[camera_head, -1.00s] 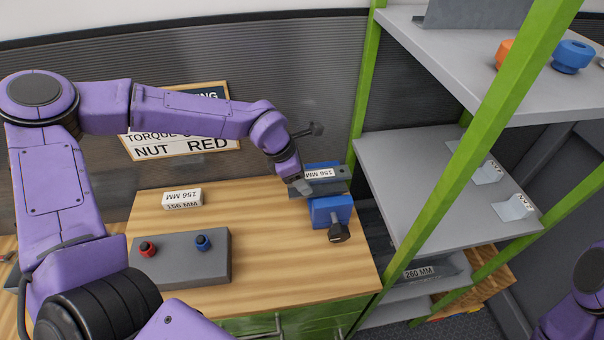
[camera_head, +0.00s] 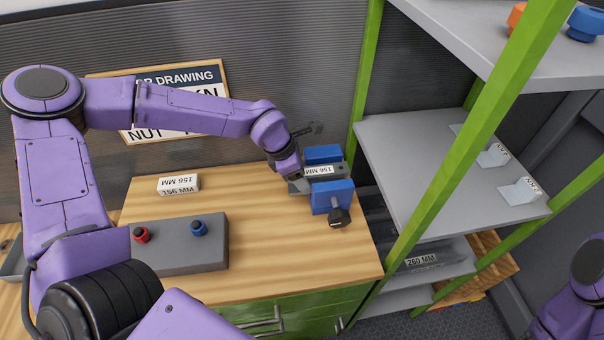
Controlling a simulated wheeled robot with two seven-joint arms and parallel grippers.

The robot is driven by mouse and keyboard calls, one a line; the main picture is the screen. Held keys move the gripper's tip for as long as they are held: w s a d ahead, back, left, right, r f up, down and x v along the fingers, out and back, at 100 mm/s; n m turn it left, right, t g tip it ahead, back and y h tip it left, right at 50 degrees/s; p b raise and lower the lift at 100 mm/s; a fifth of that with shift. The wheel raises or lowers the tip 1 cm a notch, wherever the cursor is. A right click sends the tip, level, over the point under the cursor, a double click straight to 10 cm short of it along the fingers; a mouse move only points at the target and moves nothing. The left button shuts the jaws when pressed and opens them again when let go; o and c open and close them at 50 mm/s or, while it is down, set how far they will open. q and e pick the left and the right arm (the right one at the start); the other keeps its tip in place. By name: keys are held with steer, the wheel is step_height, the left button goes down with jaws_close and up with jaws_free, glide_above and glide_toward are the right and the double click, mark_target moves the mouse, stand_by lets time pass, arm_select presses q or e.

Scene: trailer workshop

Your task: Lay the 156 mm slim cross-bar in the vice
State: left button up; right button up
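The slim cross-bar (camera_head: 338,170) is dark grey with a white "156 MM" label. It lies between the two jaws of the blue vice (camera_head: 332,195) at the right back of the bench. The far jaw shows behind the bar and the near jaw in front of it. Whether the bar rests on the vice's bed is hidden. My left gripper (camera_head: 299,184) is at the bar's left end and appears shut on it; its fingertips are small and partly hidden. My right gripper is out of view; only a purple part of that arm shows at lower right.
A white block (camera_head: 178,184) labelled "156 MM" lies at the bench's back left. A grey box (camera_head: 185,255) with a red and a blue knob stands in front of it. A green-posted shelf rack (camera_head: 425,160) rises close right of the vice. The bench middle is clear.

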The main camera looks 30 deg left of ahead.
arm_select(q)
steer(key=v, duration=1)
steer(key=shift+r+b, duration=0.25)
steer(key=shift+b, duration=0.2)
steer(key=shift+s+a, duration=0.1)
steer(key=shift+a, duration=0.05)
steer(key=shift+r, duration=0.1)
